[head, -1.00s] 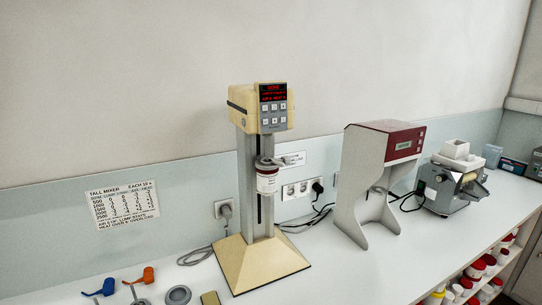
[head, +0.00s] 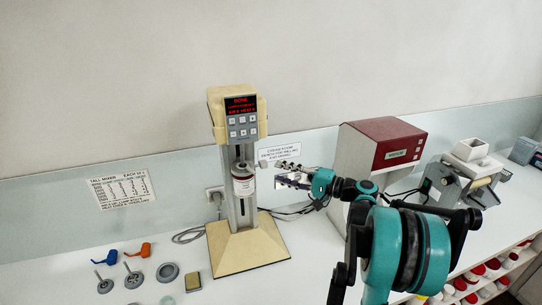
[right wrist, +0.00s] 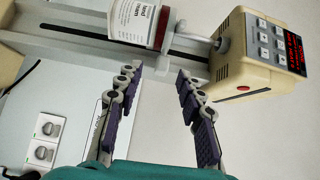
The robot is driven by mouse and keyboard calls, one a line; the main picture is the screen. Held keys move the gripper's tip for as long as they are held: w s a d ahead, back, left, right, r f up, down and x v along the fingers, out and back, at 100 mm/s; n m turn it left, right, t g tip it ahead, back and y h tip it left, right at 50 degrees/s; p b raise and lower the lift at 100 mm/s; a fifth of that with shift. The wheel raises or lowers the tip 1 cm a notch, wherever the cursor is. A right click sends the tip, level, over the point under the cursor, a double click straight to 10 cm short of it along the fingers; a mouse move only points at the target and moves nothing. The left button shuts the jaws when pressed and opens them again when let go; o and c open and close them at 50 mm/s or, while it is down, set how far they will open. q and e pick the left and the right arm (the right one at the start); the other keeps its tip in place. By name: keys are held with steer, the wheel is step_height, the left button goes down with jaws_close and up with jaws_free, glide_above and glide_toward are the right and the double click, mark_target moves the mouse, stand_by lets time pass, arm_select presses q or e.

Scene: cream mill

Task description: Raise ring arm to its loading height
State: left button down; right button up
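The tall cream mixer (head: 232,105) stands upright on its cream base (head: 245,243), with a red display reading DONE. A white labelled jar (head: 243,187) sits in the ring arm (head: 241,170) on the grey column, below the mixer head. My right gripper (head: 285,178) is open and empty to the right of the jar, apart from it. In the right wrist view the jar (right wrist: 138,20) lies beyond the open fingertips (right wrist: 156,74), and a pale shaft (right wrist: 224,40) runs between jar and head. The ring arm is small and partly hidden by the jar. My left gripper is out of view.
A red and grey machine (head: 381,150) and a grey mill (head: 468,180) stand to the right. Blue (head: 107,258) and orange (head: 138,250) handled tools, grey discs and a small block (head: 193,281) lie left of the base. Cables run behind.

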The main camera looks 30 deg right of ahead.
mark_target(263, 162)
steer(key=x, duration=0.5)
steer(key=d+x, duration=0.1)
steer(key=x, duration=0.2)
steer(key=shift+w+r, duration=0.25)
steer(key=shift+w, duration=0.1)
steer(key=shift+s, duration=0.1)
jaws_close()
